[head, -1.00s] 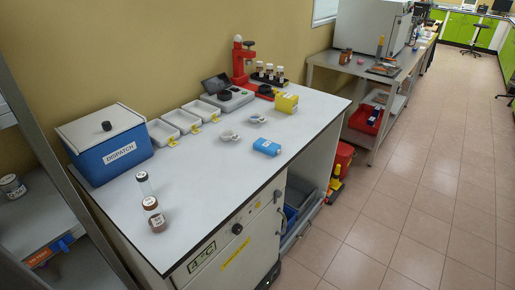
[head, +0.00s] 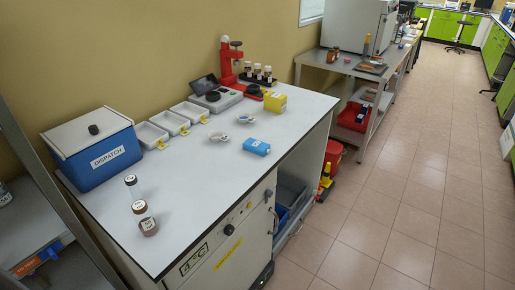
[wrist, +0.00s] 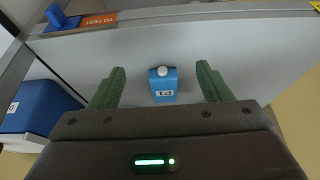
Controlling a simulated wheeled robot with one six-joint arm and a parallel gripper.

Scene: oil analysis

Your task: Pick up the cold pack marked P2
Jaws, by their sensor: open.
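A blue cold pack (wrist: 163,85) with a white cap and a small white label shows in the wrist view, on a grey surface. The label's marking is too small to read surely. My gripper (wrist: 163,82) is open, with one green finger on each side of this pack and a gap on both sides. In the head view, a blue pack (head: 257,147) with a white label lies on the bench (head: 205,175), near its right edge. Its marking is not readable. My gripper does not show in the head view, so I cannot tell whether both views show the same pack.
An orange TO TEST label (wrist: 100,19) and blue clip (wrist: 62,17) sit on a shelf edge. Open floor lies right.

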